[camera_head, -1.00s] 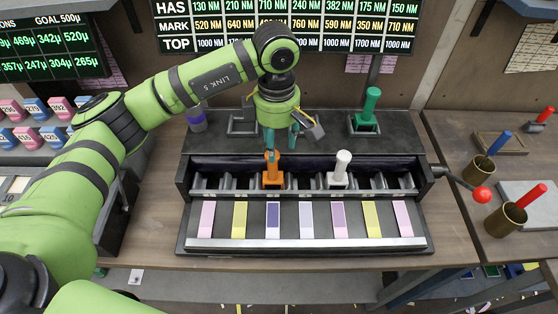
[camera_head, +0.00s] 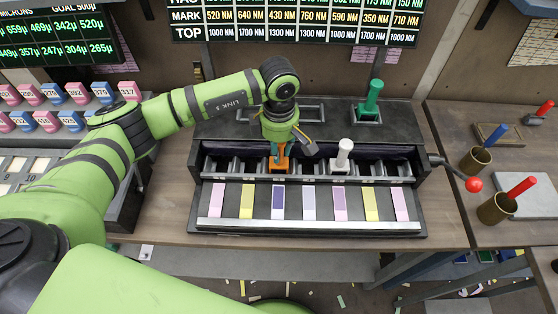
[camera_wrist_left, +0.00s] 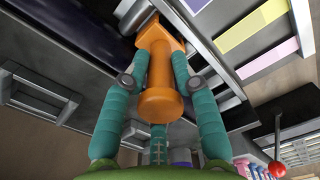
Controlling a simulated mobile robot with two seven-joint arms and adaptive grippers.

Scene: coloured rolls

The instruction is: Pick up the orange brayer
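The orange brayer (camera_head: 279,165) stands in a slot of the dark rack (camera_head: 197,190), left of the white brayer (camera_head: 343,152). In the left wrist view its orange handle (camera_wrist_left: 160,75) points toward the camera. My left gripper (camera_head: 280,152) is down over the brayer. In the wrist view its teal fingers (camera_wrist_left: 160,60) lie on both sides of the handle and appear to press on it. The brayer still sits in the rack; its lower end is hidden by the rack. My right gripper is not in view.
A green brayer (camera_head: 370,100) stands on the shelf behind the rack. A crank with a red knob (camera_head: 473,184) sticks out at the right. Brass cups (camera_head: 497,209) with coloured handles stand further right. Coloured strips (camera_head: 309,201) lie on the rack's front.

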